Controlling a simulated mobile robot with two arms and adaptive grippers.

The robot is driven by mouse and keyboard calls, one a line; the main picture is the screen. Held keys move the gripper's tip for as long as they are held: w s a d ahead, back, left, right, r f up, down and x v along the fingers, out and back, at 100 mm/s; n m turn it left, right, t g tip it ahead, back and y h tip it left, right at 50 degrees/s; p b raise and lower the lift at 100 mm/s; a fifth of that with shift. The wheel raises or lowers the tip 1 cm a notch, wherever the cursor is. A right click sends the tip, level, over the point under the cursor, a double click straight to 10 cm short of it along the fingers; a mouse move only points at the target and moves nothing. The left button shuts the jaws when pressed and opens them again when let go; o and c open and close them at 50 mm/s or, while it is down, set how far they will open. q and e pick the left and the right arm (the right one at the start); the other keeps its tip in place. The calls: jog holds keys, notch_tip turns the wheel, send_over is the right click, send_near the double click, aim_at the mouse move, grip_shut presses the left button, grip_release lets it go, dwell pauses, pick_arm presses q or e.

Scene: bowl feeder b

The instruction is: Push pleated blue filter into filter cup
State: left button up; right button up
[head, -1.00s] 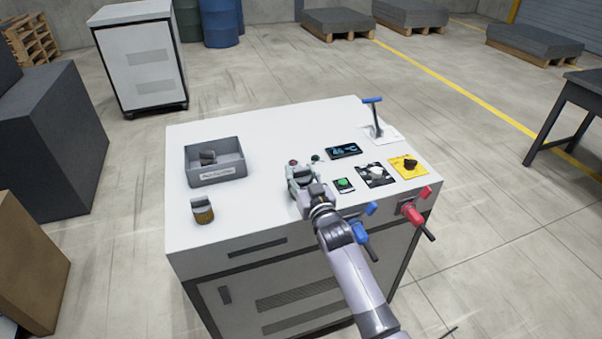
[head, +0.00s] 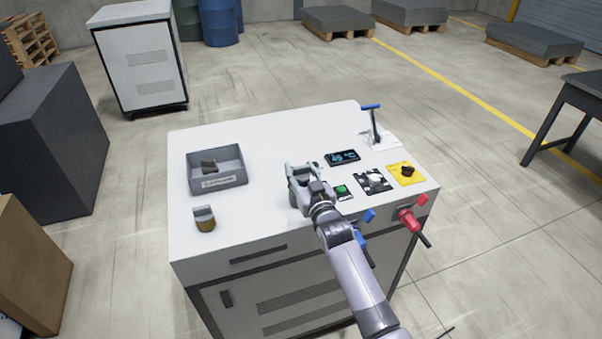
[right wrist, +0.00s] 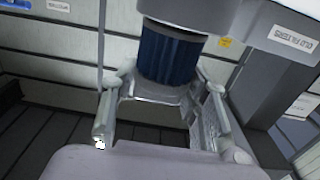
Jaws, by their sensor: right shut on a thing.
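My right gripper (head: 299,172) is over the white cabinet top, left of the green button. In the right wrist view, my right gripper (right wrist: 160,90) has its fingers on either side of the pleated blue filter (right wrist: 168,54) and is shut on it. A grey round piece (right wrist: 188,12) covers the filter's upper end; I cannot tell whether it is the filter's cap or the cup. The blue filter and the filter cup cannot be made out in the head view, where the gripper hides that spot. My left gripper is out of view.
A grey bin (head: 217,183) with a dark grey piece inside stands at the left. A brown pleated filter (head: 205,224) stands before it. A display (head: 342,157), knob panels (head: 373,180), a lever (head: 375,125) and red and blue handles (head: 410,220) lie right.

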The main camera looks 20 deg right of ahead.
jog(key=shift+r, duration=0.1)
jog(key=shift+r, duration=0.15)
notch_tip(320, 180, up, 5)
jog(key=b, duration=0.4)
jog(key=shift+a+r+b, duration=0.1)
jog(key=shift+b, duration=0.25)
jog(key=shift+s+r, duration=0.1)
jog(key=shift+r, duration=0.55)
